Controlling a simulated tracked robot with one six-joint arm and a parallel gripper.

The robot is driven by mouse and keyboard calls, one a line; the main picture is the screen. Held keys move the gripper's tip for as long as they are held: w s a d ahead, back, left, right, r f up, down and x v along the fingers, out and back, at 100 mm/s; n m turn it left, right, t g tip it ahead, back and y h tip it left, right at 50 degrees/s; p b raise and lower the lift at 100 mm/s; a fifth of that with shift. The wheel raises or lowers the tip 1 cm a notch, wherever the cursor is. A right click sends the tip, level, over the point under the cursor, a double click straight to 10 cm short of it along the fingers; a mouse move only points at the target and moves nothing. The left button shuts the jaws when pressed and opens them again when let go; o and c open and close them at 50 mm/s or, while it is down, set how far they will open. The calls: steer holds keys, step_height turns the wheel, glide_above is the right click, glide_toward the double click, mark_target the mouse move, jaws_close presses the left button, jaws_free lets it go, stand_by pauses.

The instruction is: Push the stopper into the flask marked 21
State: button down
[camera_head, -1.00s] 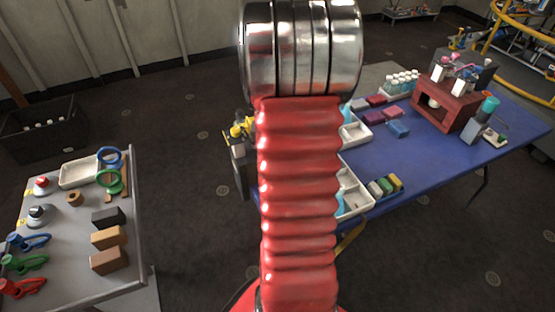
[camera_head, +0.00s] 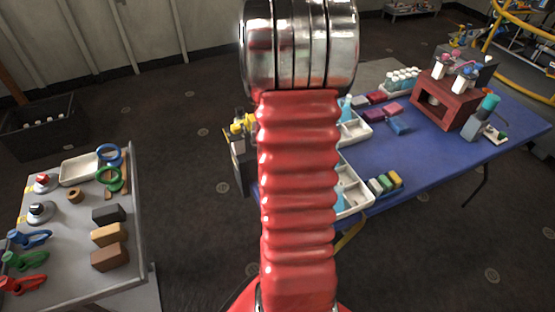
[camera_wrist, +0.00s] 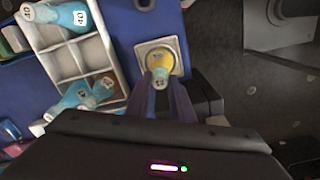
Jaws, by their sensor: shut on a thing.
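In the wrist view, a flask (camera_wrist: 161,56) with a yellow body stands on a pale square base, its wide part away from the camera. My gripper (camera_wrist: 160,84) has its dark fingers closed at its near, narrow end. Between the fingertips is a small pale stopper (camera_wrist: 160,77) with a dark number that is too small to read surely. I cannot tell how deep the stopper sits in the neck. In the head view my arm hides the flask, the stopper and my gripper.
A white divided tray (camera_wrist: 92,52) with blue flasks, some marked 40, lies close to the left in the wrist view. The blue table (camera_head: 425,155) also bears a red-brown box (camera_head: 447,100) and coloured blocks. A grey table (camera_head: 70,255) stands apart at left.

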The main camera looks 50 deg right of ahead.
steer(key=shift+f, duration=0.1)
stand_by(0.3)
steer(key=c, duration=1)
jaws_free()
steer(key=shift+w, duration=0.1)
steer(key=shift+r, duration=2.75)
jaws_close()
steer(key=shift+f, duration=1.95)
stand_by(0.7)
